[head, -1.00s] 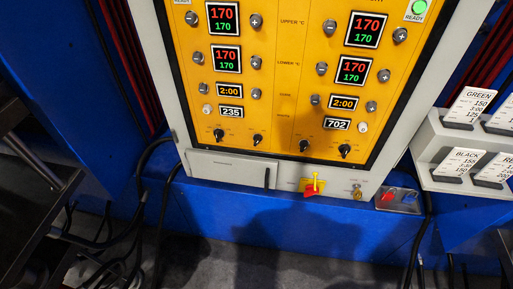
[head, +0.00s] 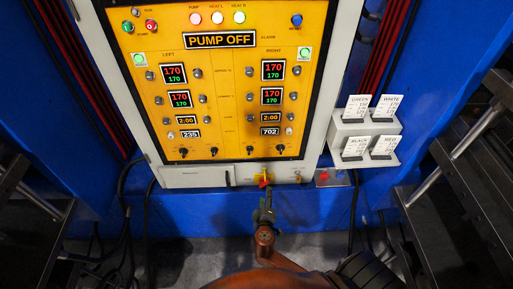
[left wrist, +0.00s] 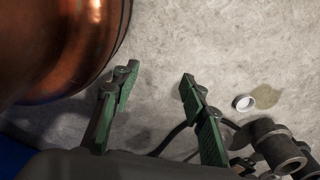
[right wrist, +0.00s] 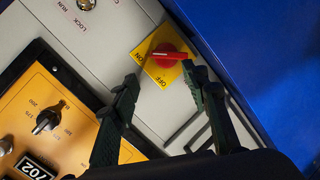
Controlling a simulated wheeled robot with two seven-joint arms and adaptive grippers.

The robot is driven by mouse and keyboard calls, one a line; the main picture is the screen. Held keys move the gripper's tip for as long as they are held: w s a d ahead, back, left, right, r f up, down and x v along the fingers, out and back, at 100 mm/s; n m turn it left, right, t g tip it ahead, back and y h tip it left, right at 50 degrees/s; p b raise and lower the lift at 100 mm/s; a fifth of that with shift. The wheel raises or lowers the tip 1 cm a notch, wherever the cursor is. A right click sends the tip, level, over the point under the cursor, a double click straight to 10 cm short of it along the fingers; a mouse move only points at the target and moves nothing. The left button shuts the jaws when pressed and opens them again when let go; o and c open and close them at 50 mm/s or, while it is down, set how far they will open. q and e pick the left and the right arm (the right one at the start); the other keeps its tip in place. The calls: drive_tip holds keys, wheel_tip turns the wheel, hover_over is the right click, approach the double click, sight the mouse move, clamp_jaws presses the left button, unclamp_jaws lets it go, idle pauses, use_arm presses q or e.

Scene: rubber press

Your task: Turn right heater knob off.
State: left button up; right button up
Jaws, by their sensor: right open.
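Several black knobs line the bottom of the yellow panel (head: 225,120). Two are on the right half, an inner knob (head: 250,150) and an outer knob (head: 281,149); the labels are too small to tell which is the heater's. A red rotary switch (right wrist: 168,56) on a yellow ON/OFF plate lies just beyond my right gripper (right wrist: 160,82), which is open and empty. In the head view my right gripper (head: 264,194) is just below that switch. My left gripper (left wrist: 160,75) is open over the floor.
The PUMP OFF display (head: 220,40) sits under the lit lamps. A card holder (head: 365,135) stands right of the panel. Metal frames flank both sides, the right one (head: 470,140) close by. Cables hang below the panel. A white cap (left wrist: 244,103) lies on the floor.

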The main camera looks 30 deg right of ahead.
sight(250, 153)
drive_tip(key=w+a+r+n+t+h+p, duration=0.1)
drive_tip(key=w+a+r+t+p, duration=0.1)
drive_tip(key=r, duration=0.7)
drive_tip(key=w+a+r+t+p, duration=0.2)
drive_tip(key=w+r, duration=0.1)
drive_tip(key=r, duration=0.7)
use_arm(q)
drive_tip(key=s+r, duration=0.2)
drive_tip(key=r, duration=0.1)
drive_tip(key=s+r+p, duration=0.1)
drive_tip(key=shift+s+a+r, duration=0.15)
drive_tip(key=shift+a+r, duration=0.05)
drive_tip(key=shift+r, duration=0.2)
use_arm(e)
drive_tip(key=x, duration=0.7)
drive_tip(key=shift+w+a, duration=0.1)
drive_tip(key=shift+w, duration=0.05)
drive_tip(key=shift+c, duration=0.4)
clamp_jaws()
